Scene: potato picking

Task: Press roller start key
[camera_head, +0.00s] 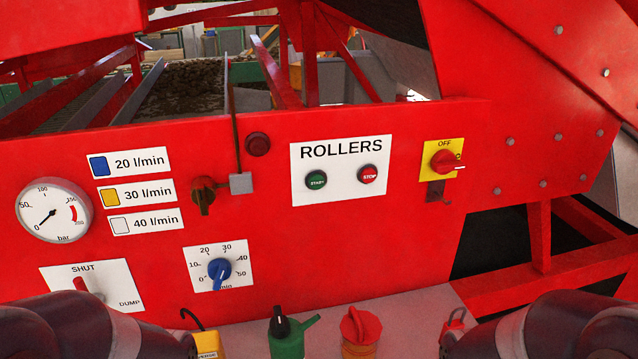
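The green round START key (316,180) sits on the left of a white plate (341,199) labelled ROLLERS on the red machine panel (350,270). A red round STOP key (368,174) sits to its right on the same plate. Dark rounded parts of my two arms show at the bottom left and bottom right corners, below the panel and apart from the keys. Neither gripper's fingers can be seen.
Around the plate are a red knob on a yellow OFF plate (457,147), a blue dial knob (219,268), a brown valve handle (203,194), a pressure gauge (54,210) and a SHUT/DUMP lever (84,287). A green can (288,343) and red-orange container (359,330) stand on the grey ledge below.

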